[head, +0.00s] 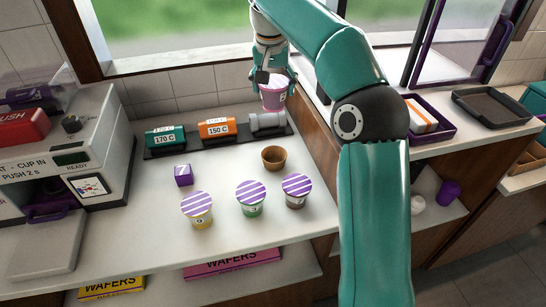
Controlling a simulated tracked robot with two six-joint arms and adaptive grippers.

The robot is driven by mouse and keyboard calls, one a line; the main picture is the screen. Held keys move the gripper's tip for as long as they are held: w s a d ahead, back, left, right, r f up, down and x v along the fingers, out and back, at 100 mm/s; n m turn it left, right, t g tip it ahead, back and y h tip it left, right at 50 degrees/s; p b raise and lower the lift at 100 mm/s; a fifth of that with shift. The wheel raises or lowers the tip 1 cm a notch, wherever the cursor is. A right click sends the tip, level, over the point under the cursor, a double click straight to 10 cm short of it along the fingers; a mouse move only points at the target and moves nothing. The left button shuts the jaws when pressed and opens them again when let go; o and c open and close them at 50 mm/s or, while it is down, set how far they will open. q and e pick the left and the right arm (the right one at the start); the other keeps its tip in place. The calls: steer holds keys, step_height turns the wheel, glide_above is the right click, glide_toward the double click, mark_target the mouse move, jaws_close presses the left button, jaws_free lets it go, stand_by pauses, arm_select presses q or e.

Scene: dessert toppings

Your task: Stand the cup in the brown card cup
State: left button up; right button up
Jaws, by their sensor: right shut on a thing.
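My right gripper (270,77) is shut on a pink cup (274,97) and holds it up near the back wall, by the window sill. The cup looks about upright, and its upper part is partly hidden by the fingers. The brown card cup (273,161) stands open and upright on the white counter, lower in the picture than the held cup and apart from it. My left gripper is not in view.
Cups with striped purple lids, yellow (197,215), green (250,204) and brown (296,196), stand in front of the brown card cup. A purple cube (184,175) lies left. A white machine (70,150) stands left.

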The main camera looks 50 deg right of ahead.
steer(key=shift+f+b, duration=1.4)
steer(key=shift+f, duration=8.2)
steer(key=shift+f+b, duration=0.35)
steer(key=o, duration=1.4)
steer(key=shift+c, duration=0.2)
steer(key=shift+r, duration=0.2)
